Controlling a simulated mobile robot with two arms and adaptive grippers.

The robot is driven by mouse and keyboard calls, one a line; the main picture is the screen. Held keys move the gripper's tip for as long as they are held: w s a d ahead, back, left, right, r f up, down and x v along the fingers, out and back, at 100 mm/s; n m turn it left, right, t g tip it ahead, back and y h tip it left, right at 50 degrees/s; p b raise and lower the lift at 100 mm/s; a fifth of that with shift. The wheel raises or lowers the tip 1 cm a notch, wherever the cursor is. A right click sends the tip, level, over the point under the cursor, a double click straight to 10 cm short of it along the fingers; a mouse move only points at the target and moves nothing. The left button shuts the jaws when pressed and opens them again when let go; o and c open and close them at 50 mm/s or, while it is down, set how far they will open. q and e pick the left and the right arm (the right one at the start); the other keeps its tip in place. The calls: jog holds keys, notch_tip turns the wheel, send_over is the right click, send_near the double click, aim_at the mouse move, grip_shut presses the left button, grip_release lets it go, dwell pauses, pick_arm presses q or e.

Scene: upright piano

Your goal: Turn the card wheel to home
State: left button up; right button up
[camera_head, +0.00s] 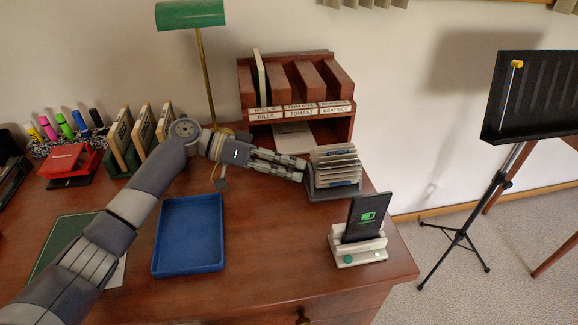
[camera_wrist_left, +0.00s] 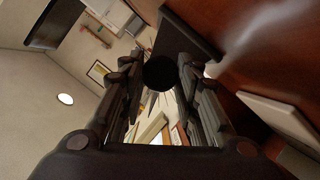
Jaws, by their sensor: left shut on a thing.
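The card wheel (camera_head: 335,165) stands near the right part of the desk, a fan of pale cards with coloured labels on a dark base (camera_head: 335,193). My left gripper (camera_head: 301,170) reaches it from the left and is shut on its side knob. In the left wrist view the round black knob (camera_wrist_left: 158,72) sits between the two fingers, with card edges (camera_wrist_left: 155,128) showing below it. The knob is hidden by my fingers in the head view. The cards are too small to read. My right gripper is not in view.
A phone (camera_head: 367,216) stands in a white dock (camera_head: 357,248) in front of the wheel. A wooden sorter (camera_head: 297,108) is behind it. A green-shaded lamp (camera_head: 190,14) and a blue tray (camera_head: 188,235) are near my left arm. Bare desk lies between the tray and dock.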

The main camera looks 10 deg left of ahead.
pick_arm(q)
jog(key=o, duration=1.1)
jog(key=shift+c, duration=0.2)
jog(key=v, duration=1.2)
jog(key=shift+r, duration=0.15)
